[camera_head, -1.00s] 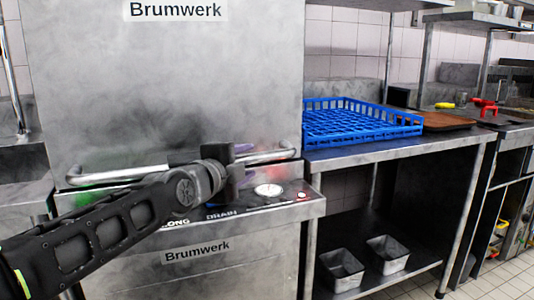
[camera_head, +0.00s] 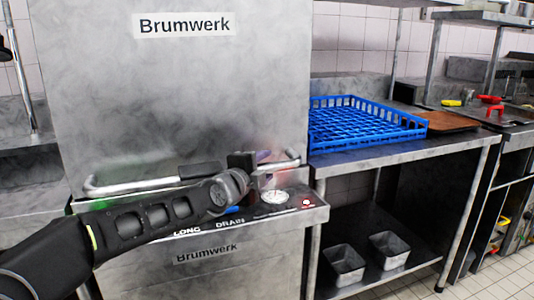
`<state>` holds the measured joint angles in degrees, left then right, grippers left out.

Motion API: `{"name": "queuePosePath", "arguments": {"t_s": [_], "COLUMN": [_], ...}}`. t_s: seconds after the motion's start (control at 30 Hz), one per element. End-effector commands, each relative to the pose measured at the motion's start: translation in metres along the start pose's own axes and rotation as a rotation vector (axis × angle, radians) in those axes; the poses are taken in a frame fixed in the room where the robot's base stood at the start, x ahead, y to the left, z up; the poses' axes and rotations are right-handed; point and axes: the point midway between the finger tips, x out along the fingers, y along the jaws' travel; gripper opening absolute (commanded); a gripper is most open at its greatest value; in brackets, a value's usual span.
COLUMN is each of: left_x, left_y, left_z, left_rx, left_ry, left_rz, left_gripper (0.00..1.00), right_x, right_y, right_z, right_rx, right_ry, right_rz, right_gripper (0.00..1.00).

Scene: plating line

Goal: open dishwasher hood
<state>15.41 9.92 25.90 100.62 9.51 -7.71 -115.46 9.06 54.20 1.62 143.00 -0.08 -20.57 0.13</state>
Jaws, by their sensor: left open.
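The dishwasher hood (camera_head: 120,90) is a large grey metal box labelled Brumwerk. It is down, just above the control panel (camera_head: 310,215). My right gripper is not in view.
A blue dish rack (camera_head: 365,136) stands on the steel table (camera_head: 400,151) at right. Two metal containers (camera_head: 345,264) (camera_head: 389,249) sit on its lower shelf. A brown board (camera_head: 445,122) lies beyond the rack. A vertical pipe (camera_head: 20,75) stands at left.

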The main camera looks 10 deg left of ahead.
Motion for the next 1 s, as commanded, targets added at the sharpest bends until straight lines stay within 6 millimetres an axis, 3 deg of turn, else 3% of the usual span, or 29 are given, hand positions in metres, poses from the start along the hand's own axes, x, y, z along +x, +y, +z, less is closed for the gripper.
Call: {"name": "queuePosePath", "arguments": {"t_s": [0.17, 0.47, 1.0], "left_x": [0.016, 0.018, 0.018], "left_y": [0.001, 0.001, 0.001], "left_z": [-0.001, 0.001, 0.0], "left_rx": [-0.001, 0.001, 0.001], "left_ry": [0.001, -0.001, -0.001], "left_rz": [0.0, -0.001, -0.001], "left_gripper": [0.45, 0.45, 0.02], "right_x": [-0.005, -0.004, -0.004], "right_y": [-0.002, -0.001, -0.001], "right_z": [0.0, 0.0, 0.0], "right_rx": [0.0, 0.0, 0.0], "right_ry": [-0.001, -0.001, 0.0], "right_rz": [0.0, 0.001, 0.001], "right_gripper": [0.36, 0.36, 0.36]}}
